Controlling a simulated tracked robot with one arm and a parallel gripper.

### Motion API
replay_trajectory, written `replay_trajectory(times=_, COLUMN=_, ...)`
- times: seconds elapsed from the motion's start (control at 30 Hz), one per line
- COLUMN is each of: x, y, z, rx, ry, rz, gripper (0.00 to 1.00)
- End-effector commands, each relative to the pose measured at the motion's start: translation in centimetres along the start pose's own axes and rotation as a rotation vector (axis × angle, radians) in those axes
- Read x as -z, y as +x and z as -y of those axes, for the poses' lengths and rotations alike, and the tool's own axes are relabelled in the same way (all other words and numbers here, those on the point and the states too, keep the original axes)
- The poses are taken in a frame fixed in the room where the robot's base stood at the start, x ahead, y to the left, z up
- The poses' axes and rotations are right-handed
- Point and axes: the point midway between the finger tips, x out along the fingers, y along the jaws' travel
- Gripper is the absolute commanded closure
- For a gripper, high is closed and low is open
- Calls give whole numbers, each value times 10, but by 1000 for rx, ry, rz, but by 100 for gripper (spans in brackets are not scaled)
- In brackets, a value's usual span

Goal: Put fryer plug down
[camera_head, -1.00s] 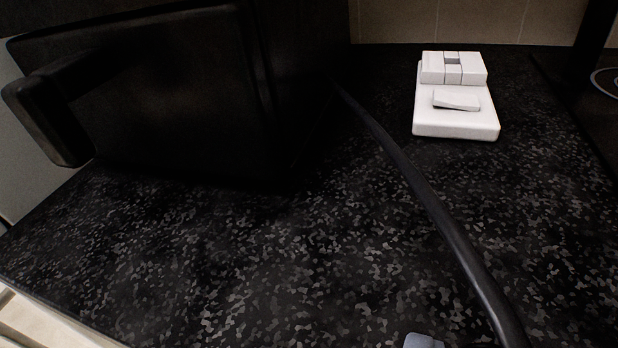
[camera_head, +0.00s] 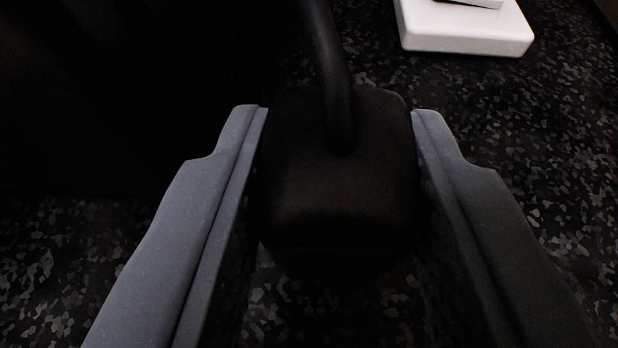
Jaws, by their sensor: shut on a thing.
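The fryer plug (camera_head: 335,200) is a black, rounded block with a thick black cable (camera_head: 325,60) rising from its top. It is in the middle of the view, between the two grey fingers of my gripper (camera_head: 340,125). My gripper is shut on the plug, one finger on each side. I cannot tell whether the plug's underside touches the counter, as its lower part is dark.
The speckled black counter (camera_head: 570,150) lies below and to the right, with bare room there. A white socket block (camera_head: 465,28) sits at the top right, partly cut off. A large dark body, likely the fryer (camera_head: 90,90), fills the upper left.

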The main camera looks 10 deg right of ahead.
Motion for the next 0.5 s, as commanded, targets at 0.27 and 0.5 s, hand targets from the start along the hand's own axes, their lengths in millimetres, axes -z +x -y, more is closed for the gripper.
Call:
replay_trajectory(times=0.27, x=-24, y=10, z=0, rx=1, ry=0, rz=-2, gripper=91)
replay_trajectory(times=0.5, x=-25, y=10, z=0, rx=1, ry=0, rz=-1, gripper=91)
